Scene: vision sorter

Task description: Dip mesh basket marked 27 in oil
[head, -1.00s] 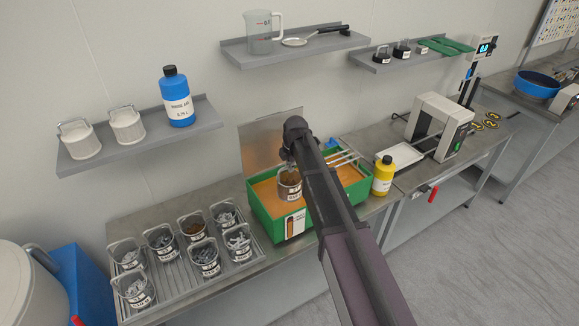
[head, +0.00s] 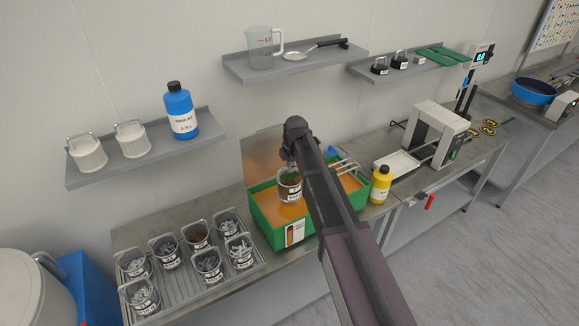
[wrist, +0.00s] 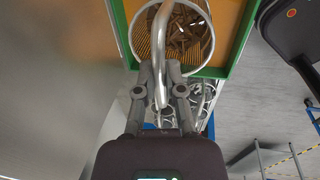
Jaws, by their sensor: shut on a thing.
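My gripper (head: 290,158) is shut on the handle of a mesh basket (head: 290,189). The basket hangs upright over the green tank (head: 268,229) of orange oil (head: 266,204), and its base looks above the oil. Its white label is too small to read. In the wrist view, my gripper (wrist: 160,92) grips the metal handle, and the basket (wrist: 176,58) shows brown rod-like pieces inside. Orange oil (wrist: 85,35) lies beside it, within the tank's green wall (wrist: 247,30).
A shelf (head: 140,166) with a blue bottle (head: 180,112) hangs at the left.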

